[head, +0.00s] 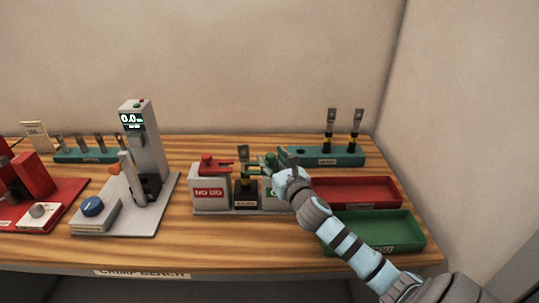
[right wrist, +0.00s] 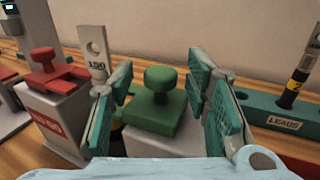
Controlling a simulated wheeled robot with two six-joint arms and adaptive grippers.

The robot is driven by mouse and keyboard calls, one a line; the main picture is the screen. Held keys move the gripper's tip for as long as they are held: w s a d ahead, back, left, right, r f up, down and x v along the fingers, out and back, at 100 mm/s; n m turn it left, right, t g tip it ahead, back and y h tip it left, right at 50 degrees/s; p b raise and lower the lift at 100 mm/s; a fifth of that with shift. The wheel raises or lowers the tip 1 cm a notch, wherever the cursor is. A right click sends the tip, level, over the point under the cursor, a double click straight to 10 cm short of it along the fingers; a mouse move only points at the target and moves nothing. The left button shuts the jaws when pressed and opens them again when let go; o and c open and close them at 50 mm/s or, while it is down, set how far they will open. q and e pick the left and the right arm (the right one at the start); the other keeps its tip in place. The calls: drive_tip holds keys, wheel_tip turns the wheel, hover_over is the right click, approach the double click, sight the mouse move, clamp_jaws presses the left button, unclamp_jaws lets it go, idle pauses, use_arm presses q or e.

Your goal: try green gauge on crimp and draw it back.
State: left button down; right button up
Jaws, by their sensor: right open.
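The green gauge (right wrist: 155,112), a green block with a round knob, sits on a pale post in the right wrist view. In the head view it is partly hidden by my right gripper (head: 274,166). My right gripper (right wrist: 161,90) is open, its teal-padded fingers on either side of the green gauge, with no clear grip on it. The crimp's metal lug (right wrist: 93,50), marked 150, stands upright left of the gauge; in the head view the lug (head: 244,153) rises from a dark holder (head: 246,194). My left gripper is out of view.
A red gauge (head: 207,163) rests on the NO GO post (head: 209,192), left of the crimp. A teal rack (head: 345,160) with two leads stands behind. A red tray (head: 385,192) and a green tray (head: 395,232) lie right. A press (head: 143,140) stands left.

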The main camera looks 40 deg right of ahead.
drive_tip(key=shift+x, duration=0.9)
clamp_jaws()
drive_tip(key=shift+w+a+r+p, duration=0.3)
drive_tip(key=shift+a+p, duration=0.2)
drive_tip(key=shift+p, duration=0.55)
drive_tip(key=shift+w+a+f, duration=0.15)
drive_tip(key=shift+w+f, duration=0.05)
drive_tip(key=shift+f, duration=0.1)
unclamp_jaws()
